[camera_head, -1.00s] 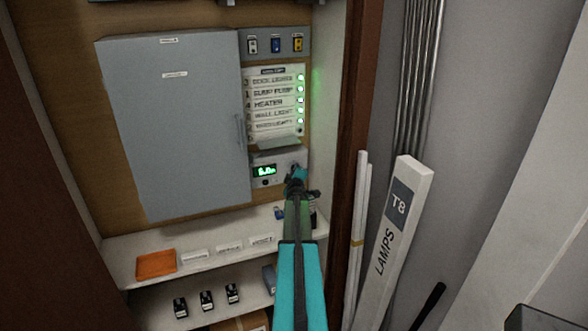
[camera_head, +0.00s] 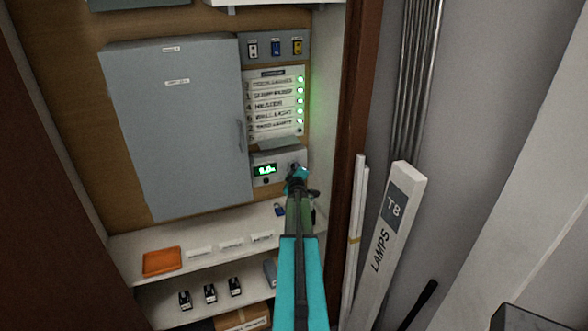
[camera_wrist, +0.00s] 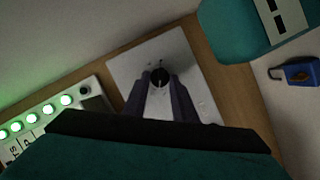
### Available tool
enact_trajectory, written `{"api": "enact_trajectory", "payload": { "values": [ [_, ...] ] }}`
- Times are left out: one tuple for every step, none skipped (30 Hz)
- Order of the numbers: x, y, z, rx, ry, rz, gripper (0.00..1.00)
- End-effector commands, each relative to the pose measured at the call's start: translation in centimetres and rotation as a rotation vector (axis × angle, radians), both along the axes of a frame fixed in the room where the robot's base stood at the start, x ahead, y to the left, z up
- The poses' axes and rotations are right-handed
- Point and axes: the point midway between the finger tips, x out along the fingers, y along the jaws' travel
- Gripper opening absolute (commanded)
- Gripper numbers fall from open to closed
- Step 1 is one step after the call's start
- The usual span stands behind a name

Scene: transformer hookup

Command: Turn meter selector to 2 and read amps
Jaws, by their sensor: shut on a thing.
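The meter (camera_head: 272,169) is a pale box on the back board, below the label panel and right of the grey cabinet. Its small green display (camera_head: 265,170) is lit, but its digits are too blurred to read surely. My gripper (camera_head: 298,172) is at the right part of the meter face and hides the selector in the head view. In the wrist view, the black round selector knob (camera_wrist: 159,77) with a light pointer mark sits on the meter plate. The two dark fingers of my gripper (camera_wrist: 160,88) are shut on it. The position numbers around it are not legible.
A label panel (camera_head: 272,104) with several green lamps is above the meter. The grey cabinet (camera_head: 180,130) stands left. A shelf below holds an orange tray (camera_head: 162,262) and a blue padlock (camera_head: 279,210). A lamp box (camera_head: 388,230) leans at the right.

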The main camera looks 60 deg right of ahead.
Motion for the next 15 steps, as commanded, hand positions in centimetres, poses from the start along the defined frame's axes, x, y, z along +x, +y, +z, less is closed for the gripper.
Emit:
{"api": "enact_trajectory", "payload": {
  "values": [
    [-0.04, -0.06, 0.07, 0.0, -0.002, -0.001, 0.03],
    [-0.04, -0.05, 0.04, 0.0, -0.002, -0.001, 0.03],
    [-0.04, -0.04, 0.01, 0.001, -0.002, 0.0, 0.03],
    [-0.04, -0.04, -0.01, 0.001, -0.002, 0.0, 0.03],
    [-0.04, -0.03, -0.01, 0.001, -0.002, 0.0, 0.03],
    [-0.03, -0.03, -0.03, 0.001, -0.002, 0.0, 0.03],
    [-0.04, -0.02, -0.03, 0.001, -0.002, 0.0, 0.03],
    [-0.03, -0.01, -0.03, 0.001, -0.002, 0.0, 0.03],
    [-0.03, -0.01, -0.04, 0.001, -0.002, 0.0, 0.03],
    [-0.03, 0.0, -0.05, 0.001, -0.002, 0.0, 0.3],
    [-0.03, 0.0, -0.05, 0.001, -0.002, 0.0, 0.35],
    [-0.03, 0.01, -0.06, 0.001, -0.001, 0.0, 0.42],
    [-0.03, 0.01, -0.07, 0.001, 0.0, 0.0, 0.44],
    [-0.02, 0.02, -0.06, 0.001, 0.0, 0.0, 0.44],
    [-0.02, 0.03, -0.07, 0.001, 0.0, 0.0, 0.44]
  ]
}}
